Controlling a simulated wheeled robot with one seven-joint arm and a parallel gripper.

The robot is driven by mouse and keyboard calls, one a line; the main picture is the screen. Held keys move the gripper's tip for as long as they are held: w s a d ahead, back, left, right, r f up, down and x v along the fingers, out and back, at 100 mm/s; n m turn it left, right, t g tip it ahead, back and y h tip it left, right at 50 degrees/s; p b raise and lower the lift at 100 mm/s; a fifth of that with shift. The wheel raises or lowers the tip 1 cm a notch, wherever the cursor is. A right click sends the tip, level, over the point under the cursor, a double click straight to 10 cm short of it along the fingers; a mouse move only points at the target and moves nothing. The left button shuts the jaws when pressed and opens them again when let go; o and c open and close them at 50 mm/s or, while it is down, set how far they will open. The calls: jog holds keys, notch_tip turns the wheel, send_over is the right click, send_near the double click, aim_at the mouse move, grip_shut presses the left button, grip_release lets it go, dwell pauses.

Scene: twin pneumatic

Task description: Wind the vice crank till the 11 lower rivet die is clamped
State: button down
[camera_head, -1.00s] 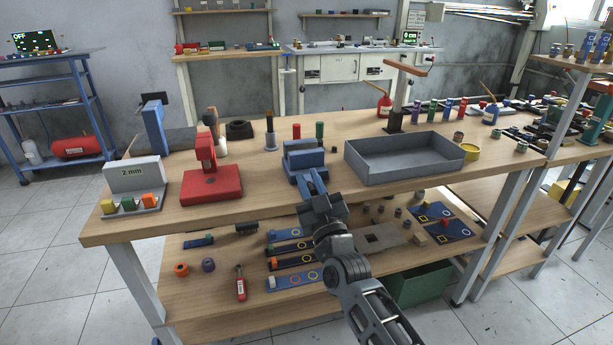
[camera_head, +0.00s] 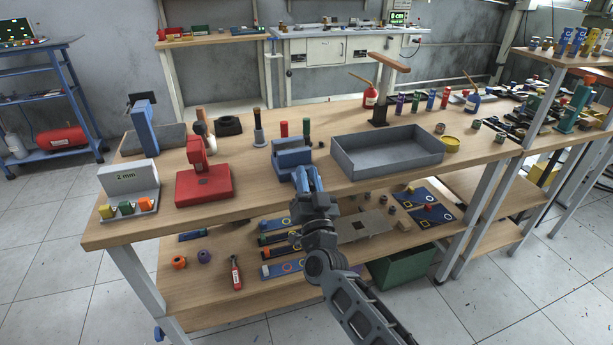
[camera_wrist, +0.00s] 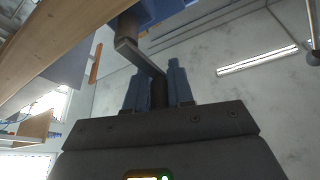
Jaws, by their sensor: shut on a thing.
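The blue vice (camera_head: 291,158) stands near the front edge of the bench, in the middle of the head view. My gripper (camera_head: 308,178) is at the front of the vice, partly over the bench edge. In the wrist view my two blue fingers (camera_wrist: 160,88) stand on either side of the dark crank handle (camera_wrist: 160,93) and are shut on it. The crank arm (camera_wrist: 138,52) runs from the handle up to the vice, which shows as a blue block above. I cannot make out the lower rivet die in the vice jaws.
A red press-like block (camera_head: 203,184) stands left of the vice, and a grey tray (camera_head: 388,163) to its right. A red and a green cylinder stand behind it. The lower shelf (camera_head: 210,292) below my arm holds several small parts.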

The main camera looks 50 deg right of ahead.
jog(key=shift+f, duration=0.1)
jog(key=c, duration=1.1)
grip_release()
jog(key=shift+s, duration=0.1)
jog(key=shift+b+v, duration=0.4)
jog(key=shift+v, duration=3.45)
jog(key=s+a+f+n+t+y, duration=0.2)
jog(key=s+a+n+y, duration=0.25)
jog(key=s+a, duration=0.45)
jog(key=s+a+r+n+g+y, duration=0.1)
jog(key=s+a+r+n+y, duration=0.1)
jog(key=s, duration=0.5)
jog(key=s+a+r+n+g+y, duration=0.1)
jog(key=s+a+r+n+y, duration=0.1)
jog(key=s+a+y, duration=0.3)
jog(key=s+a+r+n+g+y, duration=0.1)
jog(key=s+a+r+n+y, duration=0.2)
jog(key=s, duration=0.7)
jog(key=shift+a+r+n+g, duration=0.1)
jog(key=shift+a+n+g, duration=0.3)
jog(key=shift+a, duration=0.8)
